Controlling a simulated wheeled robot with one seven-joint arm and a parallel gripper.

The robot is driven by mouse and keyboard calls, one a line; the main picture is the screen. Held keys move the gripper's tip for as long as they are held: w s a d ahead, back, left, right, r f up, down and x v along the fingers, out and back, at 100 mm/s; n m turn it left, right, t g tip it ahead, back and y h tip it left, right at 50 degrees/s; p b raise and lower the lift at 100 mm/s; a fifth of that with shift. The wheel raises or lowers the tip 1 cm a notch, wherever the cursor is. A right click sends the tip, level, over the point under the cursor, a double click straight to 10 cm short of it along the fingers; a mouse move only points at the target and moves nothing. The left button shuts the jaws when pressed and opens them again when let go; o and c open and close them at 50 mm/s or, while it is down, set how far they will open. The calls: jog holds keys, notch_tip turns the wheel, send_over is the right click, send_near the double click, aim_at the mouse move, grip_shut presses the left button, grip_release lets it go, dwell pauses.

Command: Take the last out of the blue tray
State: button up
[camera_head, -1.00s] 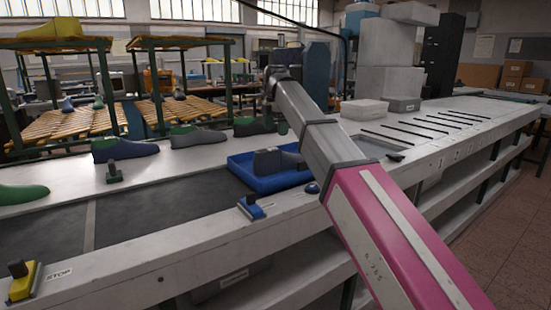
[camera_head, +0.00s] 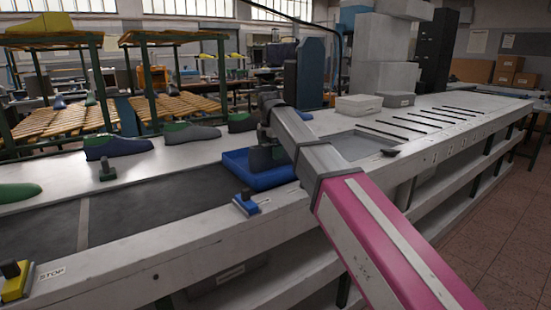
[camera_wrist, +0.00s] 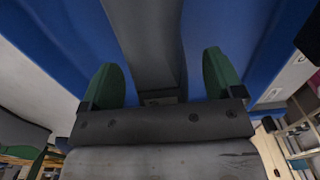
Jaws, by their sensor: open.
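The blue tray (camera_head: 278,180) sits on the bench beside the dark conveyor strip. A dark grey last (camera_head: 258,160) is in the tray, partly hidden by my arm. My gripper (camera_head: 265,143) is over the tray at the last; its fingers are hard to make out in the head view. In the wrist view my gripper (camera_wrist: 162,75) is open, with one green fingertip on each side of the grey last (camera_wrist: 148,35). Blue tray surface (camera_wrist: 215,30) shows on both sides of it. I cannot tell whether the fingers touch the last.
Several green-and-dark lasts, one of them a blue one (camera_head: 118,146), stand along the bench behind the conveyor. A small blue device (camera_head: 247,203) sits at the bench's front edge near the tray. A shallow recess (camera_head: 355,145) and slots lie to the right.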

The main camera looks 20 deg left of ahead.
jog(key=shift+f, duration=0.25)
jog(key=c, duration=1.4)
jog(key=shift+r, duration=0.1)
